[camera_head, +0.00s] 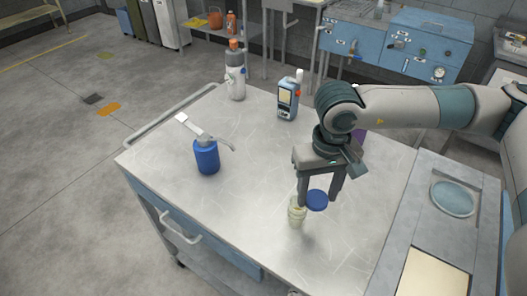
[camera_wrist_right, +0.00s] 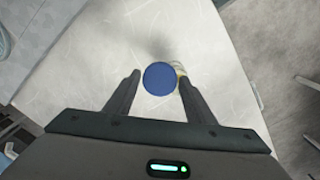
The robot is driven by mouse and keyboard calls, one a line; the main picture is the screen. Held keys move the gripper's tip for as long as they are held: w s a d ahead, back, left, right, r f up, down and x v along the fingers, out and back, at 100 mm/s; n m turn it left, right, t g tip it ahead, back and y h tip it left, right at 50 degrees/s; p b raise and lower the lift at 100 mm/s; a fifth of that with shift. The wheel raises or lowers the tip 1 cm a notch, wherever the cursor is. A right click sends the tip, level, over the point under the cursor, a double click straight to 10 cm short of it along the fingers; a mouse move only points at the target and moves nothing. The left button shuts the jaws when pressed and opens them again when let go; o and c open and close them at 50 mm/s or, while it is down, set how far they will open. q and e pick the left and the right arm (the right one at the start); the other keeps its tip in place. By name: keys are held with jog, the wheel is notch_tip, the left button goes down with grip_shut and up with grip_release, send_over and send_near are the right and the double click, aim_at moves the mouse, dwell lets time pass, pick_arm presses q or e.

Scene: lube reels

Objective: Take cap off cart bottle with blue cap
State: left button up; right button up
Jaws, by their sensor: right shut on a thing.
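A small clear bottle (camera_head: 297,212) with pale yellowish contents stands on the metal cart top (camera_head: 265,150). The blue cap (camera_head: 317,200) is off the bottle's mouth and appears just to its right in the head view. My right gripper (camera_head: 319,198) points down, shut on the cap. In the right wrist view the blue cap (camera_wrist_right: 159,78) sits between the two fingertips and covers most of the bottle (camera_wrist_right: 180,69), whose edge shows behind it. The exact height of the cap above the bottle is hard to tell. My left gripper is not in view.
A blue bottle with a grey spout (camera_head: 207,157), a white bottle with an orange cap (camera_head: 236,80) and a handheld meter (camera_head: 288,98) stand farther back. The cart's front left is clear. A side counter with a round basin (camera_head: 453,198) is at right.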

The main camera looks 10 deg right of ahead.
jog(key=shift+w+f+m, duration=0.1)
jog(key=shift+w+m, duration=0.2)
jog(key=shift+w, duration=0.4)
jog(key=shift+w+m, duration=0.6)
jog(key=shift+w, duration=0.15)
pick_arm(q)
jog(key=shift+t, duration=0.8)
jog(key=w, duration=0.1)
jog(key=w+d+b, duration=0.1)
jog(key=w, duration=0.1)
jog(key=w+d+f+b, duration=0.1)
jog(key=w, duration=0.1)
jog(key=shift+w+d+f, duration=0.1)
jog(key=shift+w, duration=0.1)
pick_arm(e)
jog(key=w+d+r+m, duration=0.1)
jog(key=w+m, duration=0.6)
jog(key=w, duration=0.3)
jog(key=shift+w+d+r, duration=0.25)
jog(key=shift+w+d, duration=0.1)
